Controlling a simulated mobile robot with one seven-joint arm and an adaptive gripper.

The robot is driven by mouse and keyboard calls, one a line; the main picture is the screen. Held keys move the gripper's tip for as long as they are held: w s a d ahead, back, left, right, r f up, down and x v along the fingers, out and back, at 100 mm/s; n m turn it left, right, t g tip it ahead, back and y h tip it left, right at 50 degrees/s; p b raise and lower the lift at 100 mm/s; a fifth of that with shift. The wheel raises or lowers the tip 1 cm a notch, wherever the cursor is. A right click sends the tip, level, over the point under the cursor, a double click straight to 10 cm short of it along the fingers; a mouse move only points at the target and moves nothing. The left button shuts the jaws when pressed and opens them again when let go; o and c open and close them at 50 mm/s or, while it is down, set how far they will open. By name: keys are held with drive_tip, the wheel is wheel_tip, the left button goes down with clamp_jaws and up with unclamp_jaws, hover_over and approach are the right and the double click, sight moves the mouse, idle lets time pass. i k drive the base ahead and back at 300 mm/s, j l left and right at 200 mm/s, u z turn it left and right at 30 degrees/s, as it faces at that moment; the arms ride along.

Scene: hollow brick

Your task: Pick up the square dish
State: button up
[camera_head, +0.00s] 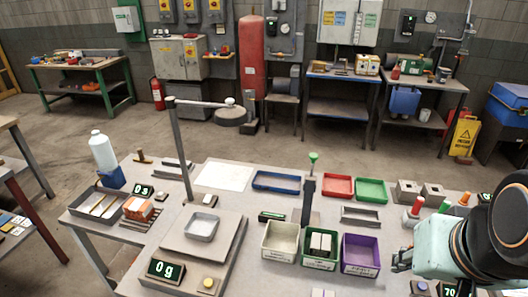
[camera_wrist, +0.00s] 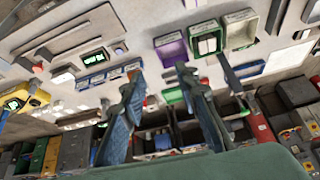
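The square dish (camera_head: 201,227) is a small, shallow grey tray. It sits upright on the flat plate of a weighing scale (camera_head: 186,249) at the left middle of the table in the head view. My gripper (camera_head: 402,258) is at the right side of the table, well apart from the dish, with the bins between them. In the wrist view my gripper (camera_wrist: 158,72) shows two blue-grey fingers spread apart with nothing between them. I cannot make out the dish in the wrist view.
White (camera_head: 281,241), green (camera_head: 319,247) and purple (camera_head: 360,254) bins stand right of the scale. A dark post with a green top (camera_head: 309,190) rises behind them. A tall grey post (camera_head: 181,150) with a side arm stands behind the dish. A white bottle (camera_head: 103,151) is at left.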

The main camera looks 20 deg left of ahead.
sight(200, 226)
drive_tip(key=u, duration=1.6)
